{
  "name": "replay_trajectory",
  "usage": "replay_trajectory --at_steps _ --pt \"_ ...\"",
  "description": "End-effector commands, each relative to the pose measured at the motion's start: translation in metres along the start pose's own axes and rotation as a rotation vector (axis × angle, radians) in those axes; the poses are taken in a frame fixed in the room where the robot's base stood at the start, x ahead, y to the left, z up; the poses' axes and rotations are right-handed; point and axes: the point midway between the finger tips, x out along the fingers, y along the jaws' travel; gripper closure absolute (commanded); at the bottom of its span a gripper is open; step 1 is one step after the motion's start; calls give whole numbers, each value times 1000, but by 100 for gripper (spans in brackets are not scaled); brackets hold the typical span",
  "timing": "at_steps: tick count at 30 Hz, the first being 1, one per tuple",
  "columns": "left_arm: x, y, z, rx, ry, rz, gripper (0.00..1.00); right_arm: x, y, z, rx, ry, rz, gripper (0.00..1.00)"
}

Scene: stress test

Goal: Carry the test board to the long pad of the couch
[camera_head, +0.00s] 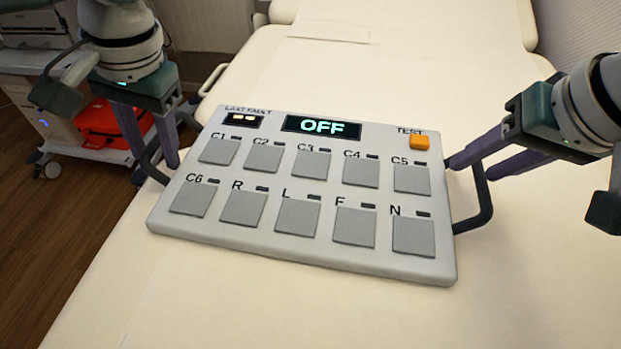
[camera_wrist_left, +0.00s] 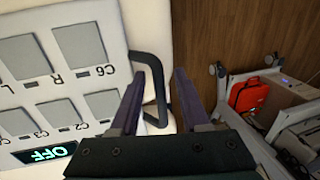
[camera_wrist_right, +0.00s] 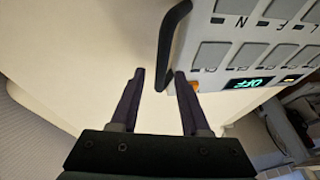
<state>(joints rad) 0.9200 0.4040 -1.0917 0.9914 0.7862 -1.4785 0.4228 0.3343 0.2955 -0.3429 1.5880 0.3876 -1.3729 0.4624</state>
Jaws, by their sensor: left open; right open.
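The test board (camera_head: 300,258) is a pale grey panel with several square grey keys, an orange TEST button and a display reading OFF. It lies on the cream couch pad (camera_head: 240,315), slightly turned, with a dark handle on each short side. My left gripper (camera_head: 157,160) is open at the left handle. In the left wrist view, the left handle (camera_wrist_left: 161,100) lies between its fingers (camera_wrist_left: 160,74). My right gripper (camera_head: 470,168) is open at the right handle (camera_head: 486,205). In the right wrist view, the handle's near end (camera_wrist_right: 162,86) shows between the fingertips (camera_wrist_right: 159,72), close to one finger.
The cream couch continues behind the board, with a seam and a further cushion (camera_head: 470,12) at the back. A red case (camera_head: 103,125) sits on a white wheeled cart (camera_head: 22,90) at the left, beyond the couch edge. Wooden floor shows at the lower left.

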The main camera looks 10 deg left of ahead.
Motion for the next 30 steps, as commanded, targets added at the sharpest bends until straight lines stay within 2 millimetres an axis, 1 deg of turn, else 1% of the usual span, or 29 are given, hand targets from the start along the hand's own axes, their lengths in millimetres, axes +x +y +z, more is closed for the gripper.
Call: replay_trajectory --at_steps 5,8,11,18,21,25,28,30 --pt "-2 1 0 1 1 2 54 0 0 0 0 0 -1 54" --pt "-10 1 -1 2 2 3 54 0 -1 0 0 0 -1 54" --pt "-27 1 -1 2 5 3 54 0 -1 0 0 0 -2 54" --pt "-82 1 -1 2 5 3 54 0 -1 0 0 0 -2 54" --pt "-100 0 -1 0 4 1 54 0 -1 0 0 0 -2 54" --pt "-114 0 0 0 2 1 54 0 -1 0 0 0 -2 54" --pt "-120 0 0 0 1 1 54 -2 -1 0 0 0 -2 54" --pt "-121 0 0 1 1 1 54 -8 -1 0 0 1 -2 54"
